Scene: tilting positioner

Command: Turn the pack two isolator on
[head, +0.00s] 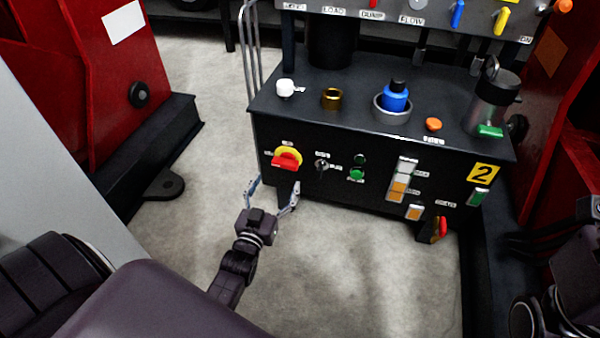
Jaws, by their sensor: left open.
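A black cabinet front (385,165) bears a yellow square marked 2 (482,173) at its right. At its left end is a rotary switch with a red handle on a yellow disc (287,159); the handle lies roughly level. Its small labels are too blurred to read. A second red and yellow control (440,229) sits low at the right end. My left gripper (274,191) is open and empty, its two fingers apart just below and in front of the left rotary switch, seemingly not touching it. My right gripper is not clearly visible; only dark arm parts show at the right edge.
A key switch (322,165), green buttons (356,174) and lit rocker switches (399,188) sit right of the rotary switch. On the cabinet top are a white knob (285,87) and a blue cap (396,97). Red machine frames (80,80) flank it. The floor in front is clear.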

